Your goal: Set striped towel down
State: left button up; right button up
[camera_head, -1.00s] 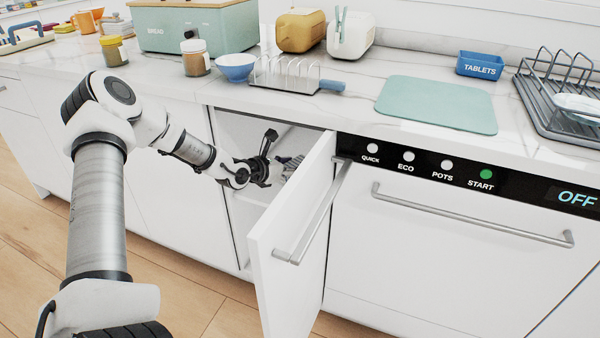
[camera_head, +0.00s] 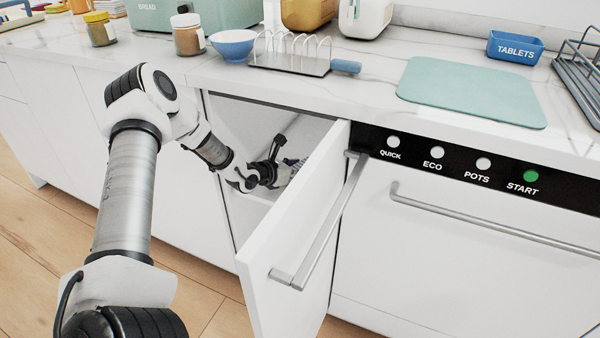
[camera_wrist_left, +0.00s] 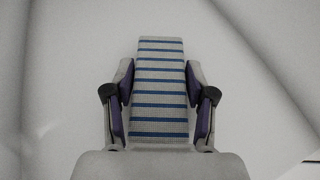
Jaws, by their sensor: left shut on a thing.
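The striped towel (camera_wrist_left: 160,85), pale with blue stripes, is folded flat and held between the two fingers of my left gripper (camera_wrist_left: 160,100) in the left wrist view. In the head view, my left gripper (camera_head: 275,170) reaches into the open cabinet (camera_head: 238,118) beside the dishwasher. A small part of the towel (camera_head: 292,163) shows at the gripper's far side, partly hidden behind the cabinet door (camera_head: 295,230). Pale cabinet surfaces surround the towel in the wrist view; I cannot tell whether it touches one. My right gripper is not in view.
The cabinet door stands open to the right of my left arm, with its bar handle (camera_head: 320,235) facing out. The dishwasher (camera_head: 460,250) is shut. On the counter above are a toast rack (camera_head: 290,60), a blue bowl (camera_head: 233,45) and a green board (camera_head: 470,90).

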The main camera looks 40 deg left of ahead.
pick_arm(q)
jog(key=shift+r, duration=0.15)
jog(key=o, duration=1.1)
jog(key=shift+f, duration=0.2)
jog(key=shift+o, duration=0.2)
jog(key=shift+r, duration=0.3)
jog(key=p+v, duration=1)
jog(key=v, duration=0.1)
jog(key=shift+s+r, duration=0.2)
jog(key=shift+r, duration=0.05)
jog(key=shift+s, duration=0.2)
jog(key=shift+f, duration=0.25)
